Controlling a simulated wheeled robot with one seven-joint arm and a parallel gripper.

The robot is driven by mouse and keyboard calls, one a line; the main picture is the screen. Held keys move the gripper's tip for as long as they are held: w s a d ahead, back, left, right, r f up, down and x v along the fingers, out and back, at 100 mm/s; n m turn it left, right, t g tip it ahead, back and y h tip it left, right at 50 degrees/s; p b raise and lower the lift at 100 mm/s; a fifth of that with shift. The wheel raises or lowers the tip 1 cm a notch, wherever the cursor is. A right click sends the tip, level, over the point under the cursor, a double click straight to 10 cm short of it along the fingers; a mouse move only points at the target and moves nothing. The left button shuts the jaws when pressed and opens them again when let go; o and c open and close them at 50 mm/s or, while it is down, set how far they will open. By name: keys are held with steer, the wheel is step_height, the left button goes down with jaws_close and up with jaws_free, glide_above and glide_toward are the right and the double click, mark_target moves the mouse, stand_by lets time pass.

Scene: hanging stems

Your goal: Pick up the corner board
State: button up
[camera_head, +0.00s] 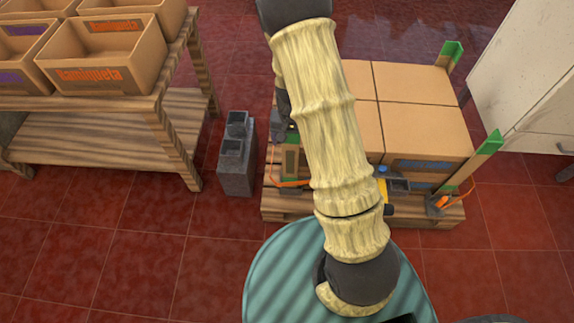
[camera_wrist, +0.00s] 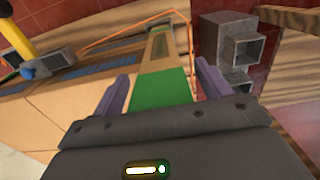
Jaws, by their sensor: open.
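A corner board (camera_wrist: 165,88) with a green end stands at the edge of the cardboard boxes in the wrist view. In the head view a green and tan board (camera_head: 291,160) shows at the front left corner of the load, partly hidden by my arm. My gripper (camera_wrist: 161,72) is open, with one purple finger on each side of the green board. I cannot tell whether the fingers touch it. In the head view the gripper is mostly hidden behind my arm. Other green-tipped boards stand at the back right (camera_head: 450,55) and front right (camera_head: 473,164) corners.
Cardboard boxes (camera_head: 425,125) stand on a wooden pallet (camera_head: 410,215). An orange strap (camera_wrist: 130,32) and a yellow-handled tool (camera_wrist: 35,68) lie by the load. A grey concrete block (camera_head: 237,165) stands to the left, beside a wooden table (camera_head: 95,150) with crates. A pale cabinet (camera_head: 530,75) is right.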

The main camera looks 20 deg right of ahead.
steer(key=shift+f, duration=0.7)
steer(key=shift+r, duration=0.1)
steer(key=shift+c, duration=0.3)
steer(key=c, duration=1)
